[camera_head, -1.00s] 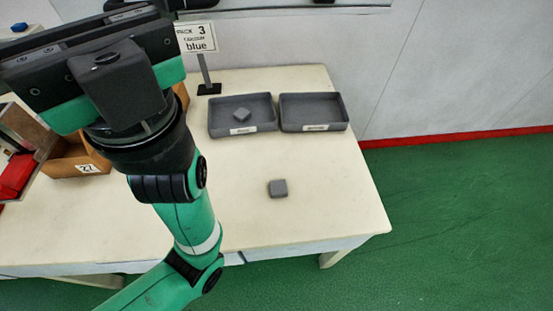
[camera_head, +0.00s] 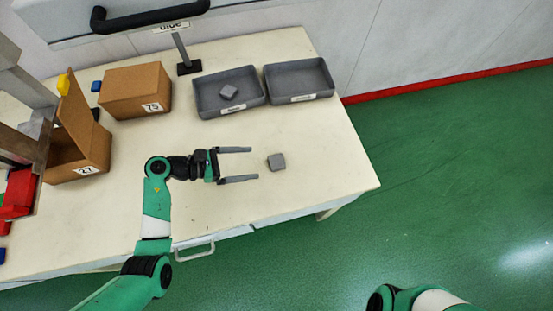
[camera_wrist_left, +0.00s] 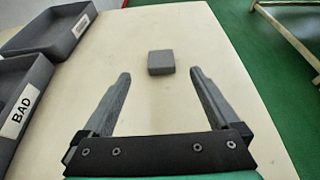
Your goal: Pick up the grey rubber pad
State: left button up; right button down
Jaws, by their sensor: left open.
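A small grey pad (camera_head: 276,161), square with rounded corners, lies alone on the pale table, right of the arm in the head view. It also shows in the left wrist view (camera_wrist_left: 161,63), just beyond the fingertips and roughly centred between them. My left gripper (camera_head: 254,163) is open and empty, its two fingers pointing at the pad without reaching around it. My right gripper is out of view.
A second grey tray (camera_head: 327,90) looks empty. The near tray in the wrist view carries a "BAD" label (camera_wrist_left: 17,112). Cardboard boxes (camera_head: 136,91) and (camera_head: 92,160) stand at the left. The table around the loose pad is clear, with its right edge beyond.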

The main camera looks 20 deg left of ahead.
aim_at(278, 161)
pick_arm(q)
jog(key=b+x, duration=0.1)
jog(key=x, duration=0.4)
jog(key=b+x, duration=0.3)
jog(key=x, duration=0.2)
jog(key=shift+f, duration=0.1)
jog(key=shift+s, duration=0.1)
jog(key=shift+c, duration=0.2)
jog(key=c, duration=1.4)
